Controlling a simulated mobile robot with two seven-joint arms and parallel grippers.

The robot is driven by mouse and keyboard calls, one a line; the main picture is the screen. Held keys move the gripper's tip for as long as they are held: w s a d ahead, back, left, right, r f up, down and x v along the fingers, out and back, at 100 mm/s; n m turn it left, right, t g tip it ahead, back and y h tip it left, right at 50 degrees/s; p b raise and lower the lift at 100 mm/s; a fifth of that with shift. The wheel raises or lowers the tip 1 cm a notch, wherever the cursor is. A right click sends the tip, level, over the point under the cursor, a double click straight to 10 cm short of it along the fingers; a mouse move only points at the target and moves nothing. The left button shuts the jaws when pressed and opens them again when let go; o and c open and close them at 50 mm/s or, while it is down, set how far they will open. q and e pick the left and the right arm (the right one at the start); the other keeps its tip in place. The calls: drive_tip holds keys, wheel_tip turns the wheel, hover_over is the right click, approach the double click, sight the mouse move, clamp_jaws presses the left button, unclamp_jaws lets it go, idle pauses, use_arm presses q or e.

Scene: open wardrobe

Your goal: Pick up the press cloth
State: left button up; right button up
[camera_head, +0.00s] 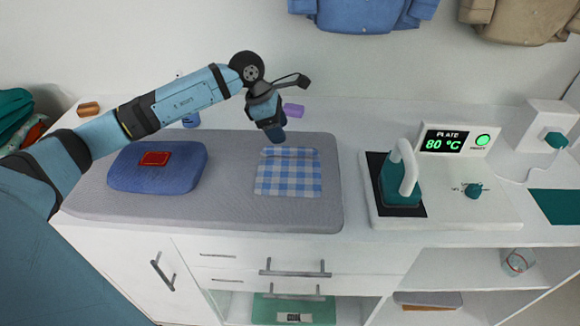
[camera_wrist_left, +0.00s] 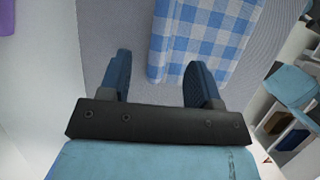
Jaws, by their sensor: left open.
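The press cloth (camera_head: 288,176) is a blue-and-white checked cloth lying flat on the grey pad, with a folded strip along its back edge. It also shows in the left wrist view (camera_wrist_left: 205,35). My left gripper (camera_head: 277,137) is at the back edge of the cloth, fingers pointing down. In the left wrist view, my left gripper (camera_wrist_left: 160,60) has its fingers apart, with the cloth's folded edge ahead, between and beyond the tips. It holds nothing. I cannot tell whether a finger touches the cloth. My right gripper does not show.
The grey pad (camera_head: 230,205) covers the left counter. A blue cushion (camera_head: 180,180) with a red patch (camera_head: 155,159) lies to the left. A teal iron (camera_head: 400,182) stands on its station at the right. A purple block (camera_head: 293,110) lies behind the gripper.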

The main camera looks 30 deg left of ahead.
sight(289, 147)
use_arm(q)
drive_tip(key=shift+x, duration=3.2)
drive_tip(key=shift+d+r, duration=0.1)
clamp_jaws()
